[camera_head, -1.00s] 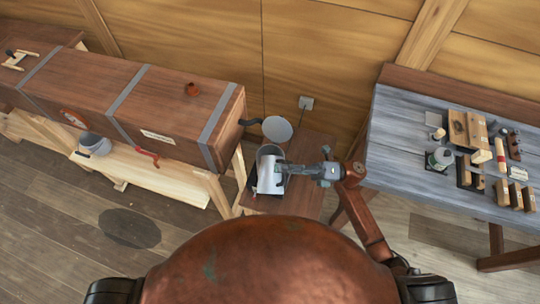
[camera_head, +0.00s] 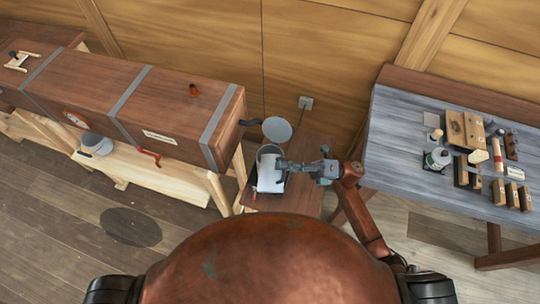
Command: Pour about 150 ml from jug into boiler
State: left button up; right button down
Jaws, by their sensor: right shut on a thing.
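The boiler (camera_head: 262,152) is a grey metal pot on a low wooden stand between the long chest and the workbench. Its round lid (camera_head: 277,130) stands open behind it. My right gripper (camera_head: 284,170) is shut on the pale metal jug (camera_head: 270,176). The jug is over the boiler's opening and hides much of it. The jug looks tilted toward the left; I cannot see any liquid or a stream. My left gripper is not in view.
The long wooden chest (camera_head: 130,100) with metal bands stands on trestles at the left. Floor is clear at lower left.

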aim_at(284, 177)
jog(key=shift+w+r, duration=0.15)
jog(key=shift+w, duration=0.1)
jog(key=s+n+b, duration=0.1)
jog(key=b, duration=0.1)
jog(key=f+n+g+b, duration=0.1)
jog(key=n+b, duration=0.1)
jog(key=s+f+n+b, duration=0.1)
jog(key=b, duration=0.1)
jog(key=shift+s+f+g+h, duration=0.15)
jog(key=shift+s+g+h, duration=0.15)
jog(key=shift+g+h, duration=0.1)
jog(key=shift+s+a+r+n, duration=0.1)
jog(key=shift+r+n, duration=0.3)
jog(key=shift+n, duration=0.1)
jog(key=shift+s, duration=0.1)
jog(key=shift+s+f+n+g+b, duration=0.25)
jog(key=shift+f+n+b, duration=0.4)
jog(key=shift+b, duration=0.6)
jog(key=shift+s+f+n+h+b, duration=0.1)
jog(key=shift+f+n+h+b, duration=0.05)
jog(key=shift+n+h+b, duration=0.25)
